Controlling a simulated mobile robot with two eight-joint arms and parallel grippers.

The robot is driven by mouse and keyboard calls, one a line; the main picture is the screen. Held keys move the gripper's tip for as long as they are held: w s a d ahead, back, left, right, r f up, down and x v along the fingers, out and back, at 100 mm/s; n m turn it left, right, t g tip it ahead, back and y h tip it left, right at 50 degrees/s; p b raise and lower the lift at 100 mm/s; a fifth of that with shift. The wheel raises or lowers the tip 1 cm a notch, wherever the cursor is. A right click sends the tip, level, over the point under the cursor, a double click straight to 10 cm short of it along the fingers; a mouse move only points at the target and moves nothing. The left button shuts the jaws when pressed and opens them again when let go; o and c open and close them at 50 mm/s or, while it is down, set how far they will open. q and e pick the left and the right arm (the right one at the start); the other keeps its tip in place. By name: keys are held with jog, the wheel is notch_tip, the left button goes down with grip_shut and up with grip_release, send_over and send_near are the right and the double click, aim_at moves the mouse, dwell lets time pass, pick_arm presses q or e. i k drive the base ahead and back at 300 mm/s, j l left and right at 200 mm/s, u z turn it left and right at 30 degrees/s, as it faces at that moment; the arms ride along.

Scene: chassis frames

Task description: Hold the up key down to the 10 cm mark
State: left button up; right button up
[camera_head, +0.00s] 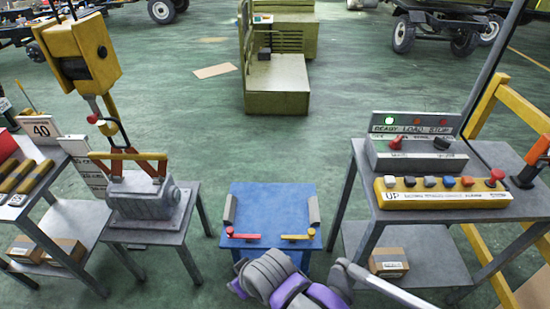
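A yellow control box (440,198) with an UP label at its left end lies on the right-hand table. A row of coloured keys runs along its top; the white key (390,181) is nearest the UP label. A yellow hoist (82,48) hangs at the left, its hook and orange slings leading down to a grey motor (150,197). The motor appears to sit on the left table; any gap beneath is too small to tell. I cannot read a 10 cm mark. Neither gripper is clearly visible; grey and purple parts of mine show at the bottom.
A grey box with a READY LOAD STOP panel (415,124) stands behind the control box; its READY light is green. A blue stand (271,206) with red and yellow handles is between the tables. A yellow rail (508,100) borders the right. Floor beyond is mostly clear.

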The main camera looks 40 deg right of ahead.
aim_at(390, 181)
jog(key=z, duration=2.95)
